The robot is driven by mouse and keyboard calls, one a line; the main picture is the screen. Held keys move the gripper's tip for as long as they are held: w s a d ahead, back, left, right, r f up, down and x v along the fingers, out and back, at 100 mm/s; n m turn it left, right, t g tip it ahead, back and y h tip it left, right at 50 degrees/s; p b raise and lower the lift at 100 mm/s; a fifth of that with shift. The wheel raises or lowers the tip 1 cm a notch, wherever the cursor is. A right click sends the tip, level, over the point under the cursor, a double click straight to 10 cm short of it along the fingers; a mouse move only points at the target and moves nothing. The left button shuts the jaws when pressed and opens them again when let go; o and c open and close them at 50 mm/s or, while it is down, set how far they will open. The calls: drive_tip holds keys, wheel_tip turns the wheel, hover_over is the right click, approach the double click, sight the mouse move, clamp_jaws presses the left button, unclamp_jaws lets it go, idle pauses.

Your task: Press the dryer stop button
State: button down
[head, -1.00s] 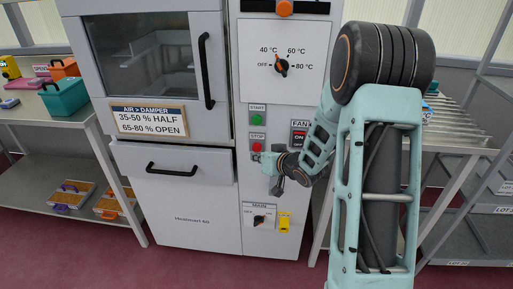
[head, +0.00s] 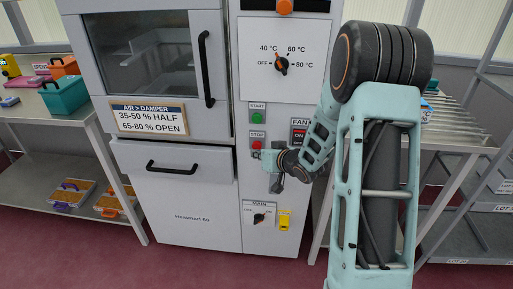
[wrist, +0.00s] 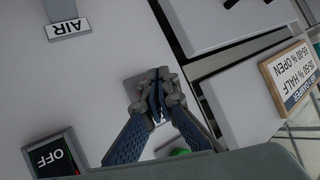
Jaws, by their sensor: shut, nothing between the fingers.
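The dryer (head: 185,212) is a tall light-grey cabinet with a control column on its right. The red stop button (head: 257,144) sits under a STOP label, below the green start button (head: 257,118). My gripper (head: 259,155) is shut and empty, its tips just below the red button in the head view. In the wrist view the shut fingertips (wrist: 156,98) lie over a grey button plate (wrist: 134,90) and hide its middle, so I cannot tell whether they touch the button. A bit of green (wrist: 180,152) shows beside the fingers.
The fan switch (head: 299,136) is right of the buttons, partly behind my arm. A drawer (head: 172,166) with a black handle is at left. Shelves with bins (head: 65,95) stand further left.

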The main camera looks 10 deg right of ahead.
drive_tip(key=shift+w, duration=0.2)
idle(0.5)
drive_tip(key=shift+w+d, duration=0.1)
drive_tip(key=shift+w, duration=0.15)
drive_tip(key=shift+w+d+p, duration=0.2)
drive_tip(key=shift+w+p, duration=0.2)
drive_tip(key=shift+w, duration=0.15)
idle(0.9)
drive_tip(key=shift+s, duration=0.15)
drive_tip(key=shift+s+a, duration=0.3)
drive_tip(key=shift+s, duration=0.5)
drive_tip(key=shift+s, duration=0.1)
drive_tip(key=s, duration=0.1)
drive_tip(key=s+a+b, duration=0.1)
drive_tip(key=s, duration=0.2)
drive_tip(key=shift+s+a, duration=0.3)
drive_tip(key=shift+d, duration=0.1)
